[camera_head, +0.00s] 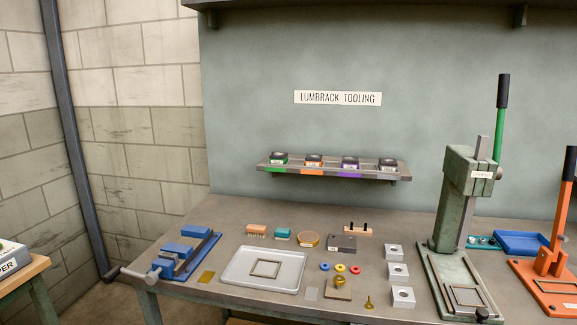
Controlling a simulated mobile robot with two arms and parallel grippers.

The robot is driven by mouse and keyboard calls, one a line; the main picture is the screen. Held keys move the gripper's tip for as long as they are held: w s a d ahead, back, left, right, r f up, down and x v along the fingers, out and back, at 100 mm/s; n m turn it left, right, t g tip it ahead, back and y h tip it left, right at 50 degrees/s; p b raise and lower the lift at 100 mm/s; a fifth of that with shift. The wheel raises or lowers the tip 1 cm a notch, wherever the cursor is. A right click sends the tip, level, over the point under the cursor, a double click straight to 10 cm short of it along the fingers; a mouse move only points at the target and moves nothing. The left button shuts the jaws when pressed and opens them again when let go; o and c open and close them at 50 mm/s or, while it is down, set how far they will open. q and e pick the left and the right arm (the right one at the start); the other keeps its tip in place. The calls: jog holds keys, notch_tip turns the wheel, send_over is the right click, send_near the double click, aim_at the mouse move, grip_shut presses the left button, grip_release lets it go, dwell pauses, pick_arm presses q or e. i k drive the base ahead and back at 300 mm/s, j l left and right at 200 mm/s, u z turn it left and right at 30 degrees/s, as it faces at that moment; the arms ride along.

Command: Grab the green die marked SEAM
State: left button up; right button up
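A row of dark dies sits on a narrow wall shelf (330,173) in the head view. The leftmost die (279,159) has a green band and a small white label, too small to read. Next to it stand a die with an orange band (313,160), one with a purple band (350,163), and a plain grey one (388,165). Neither of my grippers is in view.
The bench below holds a blue vise (183,254), a grey tray (240,280), a teal block (282,233) and several small parts. A green press (455,225) and an orange press (553,260) stand at right. The space before the shelf is clear.

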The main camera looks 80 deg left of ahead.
aim_at(275, 157)
jog(key=u, duration=2.45)
